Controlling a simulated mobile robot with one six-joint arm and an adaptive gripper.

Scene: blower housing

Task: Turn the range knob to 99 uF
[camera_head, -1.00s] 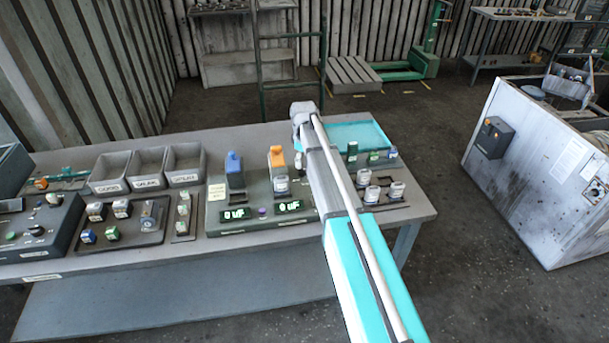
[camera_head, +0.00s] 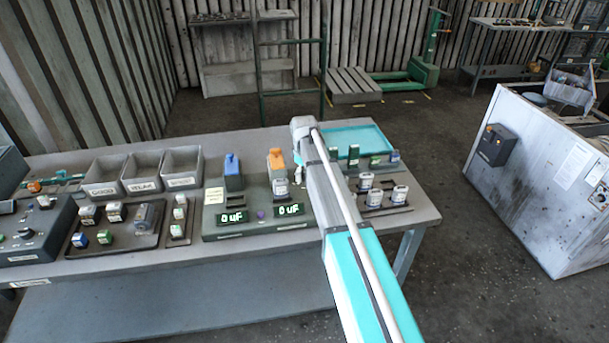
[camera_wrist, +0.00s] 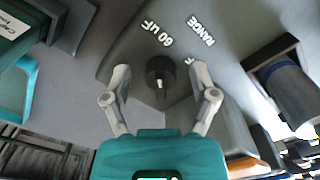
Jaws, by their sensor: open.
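The range knob (camera_wrist: 160,72) is a small dark round knob on a grey panel in the wrist view. A light mark on it points toward the bottom of that picture. Rotated lettering beside it reads "60 uF" and "RANGE", and another label is partly covered by a finger. My gripper (camera_wrist: 160,78) is open, with one finger on each side of the knob and visible gaps between. The tester (camera_head: 262,231) in the head view has two displays, both reading 0 uF. My arm hides the knob and gripper there.
Blue (camera_head: 233,176) and orange (camera_head: 277,163) parts stand upright on the tester. Labelled grey bins (camera_head: 142,186) and trays of small components stand left. A turquoise tray (camera_head: 362,136) lies at the back right.

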